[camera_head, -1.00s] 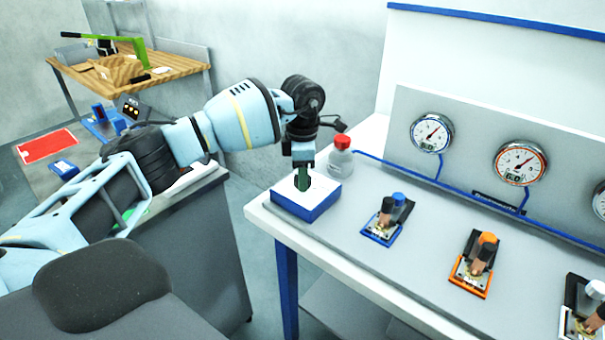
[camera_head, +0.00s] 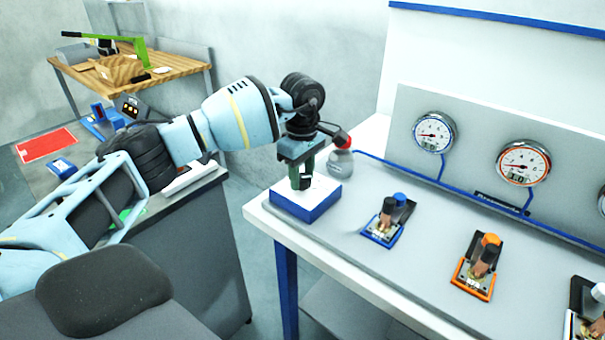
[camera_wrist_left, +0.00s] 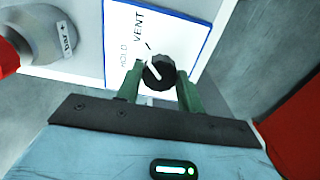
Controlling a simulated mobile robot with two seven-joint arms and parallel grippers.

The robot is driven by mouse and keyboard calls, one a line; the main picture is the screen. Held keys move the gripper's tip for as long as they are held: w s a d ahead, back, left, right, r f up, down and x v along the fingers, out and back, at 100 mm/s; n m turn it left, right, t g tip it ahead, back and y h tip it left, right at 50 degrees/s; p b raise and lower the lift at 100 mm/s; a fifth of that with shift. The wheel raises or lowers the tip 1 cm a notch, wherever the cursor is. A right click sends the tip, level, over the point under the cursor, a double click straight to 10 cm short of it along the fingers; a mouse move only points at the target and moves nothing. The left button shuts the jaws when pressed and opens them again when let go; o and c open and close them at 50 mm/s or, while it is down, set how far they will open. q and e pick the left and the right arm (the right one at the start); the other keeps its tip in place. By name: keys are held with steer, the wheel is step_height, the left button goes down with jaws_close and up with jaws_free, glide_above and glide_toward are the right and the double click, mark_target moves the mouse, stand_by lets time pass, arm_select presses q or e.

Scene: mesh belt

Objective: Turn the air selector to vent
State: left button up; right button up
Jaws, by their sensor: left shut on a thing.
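The air selector is a blue-edged box with a white top (camera_head: 320,197) at the near left corner of the bench. Its black knob (camera_wrist_left: 160,72) has a white pointer line and shows in the left wrist view between my green fingers. The white face (camera_wrist_left: 178,22) reads VENT and HOLD; the pointer slants up and left, towards the lettering, and I cannot tell exactly which mark it meets. My left gripper (camera_head: 302,180) points down over the box and is shut on the knob, hiding most of it in the head view. My right gripper is not in view.
Hand valves with a blue base (camera_head: 383,235) and an orange base (camera_head: 470,280) sit to the right. Gauges (camera_head: 433,133) (camera_head: 523,163) on the panel have needles pointing left.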

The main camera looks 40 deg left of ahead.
mark_target(302, 178)
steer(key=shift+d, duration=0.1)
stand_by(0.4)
arm_select(q)
steer(key=o, duration=1)
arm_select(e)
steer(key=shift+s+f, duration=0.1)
arm_select(q)
step_height(302, 178, up, 6)
steer(key=shift+r, duration=0.95)
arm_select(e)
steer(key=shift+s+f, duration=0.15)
arm_select(q)
steer(key=shift+f, duration=0.1)
